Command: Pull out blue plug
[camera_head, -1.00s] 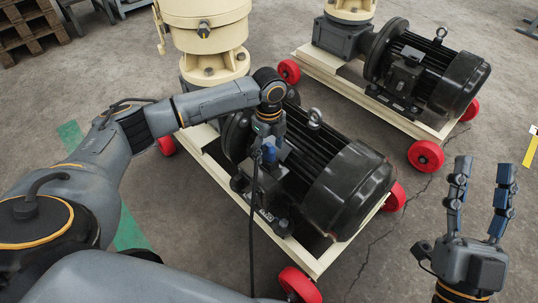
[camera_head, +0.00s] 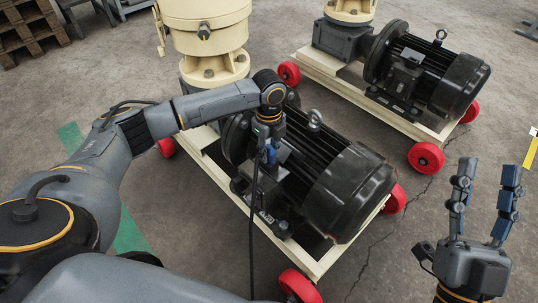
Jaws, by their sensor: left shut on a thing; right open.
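The blue plug (camera_head: 271,155) is at the side of the near black motor (camera_head: 345,195), partly hidden by my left gripper. My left gripper (camera_head: 268,150) points down over the motor's terminal box and is shut on the blue plug. A black cable (camera_head: 252,230) hangs from the plug area down to the bottom of the view. Whether the plug is still seated in its socket is too small to tell. My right gripper (camera_head: 484,205) is open and empty, fingers up, above the floor at the right.
The near motor stands on a cream frame (camera_head: 318,262) with red wheels (camera_head: 298,285). A second pellet mill with a motor (camera_head: 430,75) stands behind it. A cream mill body (camera_head: 205,30) rises at the top. Bare concrete floor lies at the right.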

